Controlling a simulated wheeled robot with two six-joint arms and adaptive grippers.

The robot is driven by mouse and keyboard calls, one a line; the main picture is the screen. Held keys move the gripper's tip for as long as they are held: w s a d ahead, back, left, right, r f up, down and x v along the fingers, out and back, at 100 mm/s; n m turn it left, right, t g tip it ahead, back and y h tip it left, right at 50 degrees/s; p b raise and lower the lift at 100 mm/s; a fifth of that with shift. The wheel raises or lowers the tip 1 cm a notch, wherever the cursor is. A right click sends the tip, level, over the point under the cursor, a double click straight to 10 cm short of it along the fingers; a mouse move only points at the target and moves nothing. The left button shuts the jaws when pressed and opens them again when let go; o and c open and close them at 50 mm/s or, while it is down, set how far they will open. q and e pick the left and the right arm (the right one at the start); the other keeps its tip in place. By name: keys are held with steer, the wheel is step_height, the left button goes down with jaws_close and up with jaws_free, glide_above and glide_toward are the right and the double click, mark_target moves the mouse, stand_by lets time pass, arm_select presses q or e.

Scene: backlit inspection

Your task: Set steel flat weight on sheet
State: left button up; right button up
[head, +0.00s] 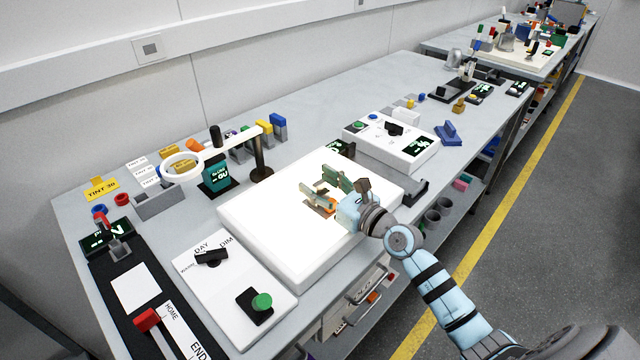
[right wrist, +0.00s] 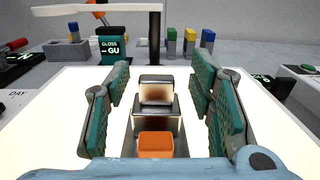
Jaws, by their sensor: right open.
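The steel flat weight (right wrist: 156,110) is a dark, shiny stepped block in the right wrist view, resting on the glowing white light panel (head: 265,215). An orange block (right wrist: 155,146) shows just in front of it, nearer my wrist. My right gripper (head: 323,187) is open low over the panel. In the right wrist view its green-padded fingers (right wrist: 160,105) stand on both sides of the weight, apart from it. In the head view the fingers largely hide the weight. I cannot make out a separate sheet on the bright panel. My left gripper is not in view.
A ring magnifier (head: 182,167) on a post stands behind the panel. A white control box (head: 235,283) with a green button is in front left, and another white box (head: 390,140) is at the back right. A black stand (head: 413,191) sits near the bench's right edge.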

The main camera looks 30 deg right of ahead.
steer(key=v, duration=1.1)
steer(key=shift+s+d+p, duration=0.1)
steer(key=shift+p, duration=0.2)
steer(key=shift+s+d, duration=0.1)
steer(key=shift+s, duration=0.3)
